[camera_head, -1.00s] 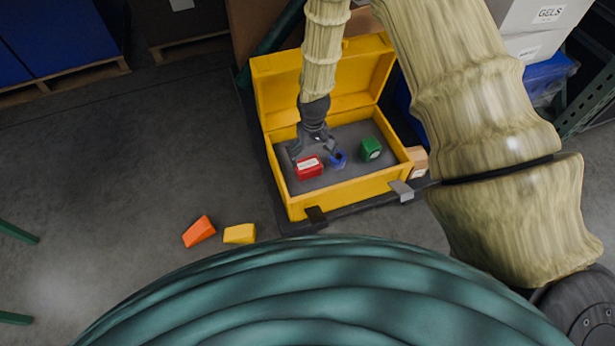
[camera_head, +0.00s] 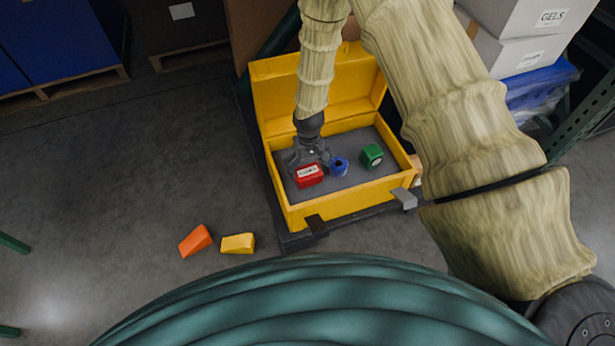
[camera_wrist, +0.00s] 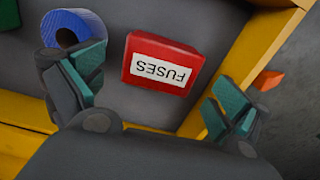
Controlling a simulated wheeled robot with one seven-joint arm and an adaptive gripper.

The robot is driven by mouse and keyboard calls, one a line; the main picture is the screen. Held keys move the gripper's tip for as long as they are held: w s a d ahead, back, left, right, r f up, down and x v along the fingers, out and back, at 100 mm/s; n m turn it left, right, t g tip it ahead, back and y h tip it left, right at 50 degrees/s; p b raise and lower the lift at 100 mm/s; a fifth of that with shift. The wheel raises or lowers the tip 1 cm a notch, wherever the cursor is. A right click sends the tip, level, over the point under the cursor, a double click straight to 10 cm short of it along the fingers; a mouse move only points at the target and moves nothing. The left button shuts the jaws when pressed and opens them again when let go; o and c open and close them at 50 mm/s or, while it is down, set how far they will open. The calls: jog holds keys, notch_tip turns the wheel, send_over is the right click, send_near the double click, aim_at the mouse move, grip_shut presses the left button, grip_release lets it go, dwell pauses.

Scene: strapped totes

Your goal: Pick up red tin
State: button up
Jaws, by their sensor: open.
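The red tin (camera_head: 309,176) lies on the grey floor of the open yellow case (camera_head: 345,208), near its left side. In the wrist view the red tin (camera_wrist: 160,63) has a white label reading FUSES, upside down. My gripper (camera_head: 309,165) is inside the case, just above and behind the tin. In the wrist view my gripper (camera_wrist: 160,95) is open, with one green-padded finger left of the tin and one to its right. Nothing is between the pads. Neither finger visibly touches the tin.
A blue ring-shaped thing (camera_head: 339,166) stands close right of the tin, beside my left finger in the wrist view (camera_wrist: 72,27). A green block (camera_head: 371,156) sits further right. Case walls surround them.

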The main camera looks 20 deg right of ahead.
aim_at(308, 172)
notch_tip(308, 172, down, 4)
jog(key=shift+a+f+b, duration=0.1)
jog(key=shift+b, duration=0.45)
jog(key=c, duration=1.1)
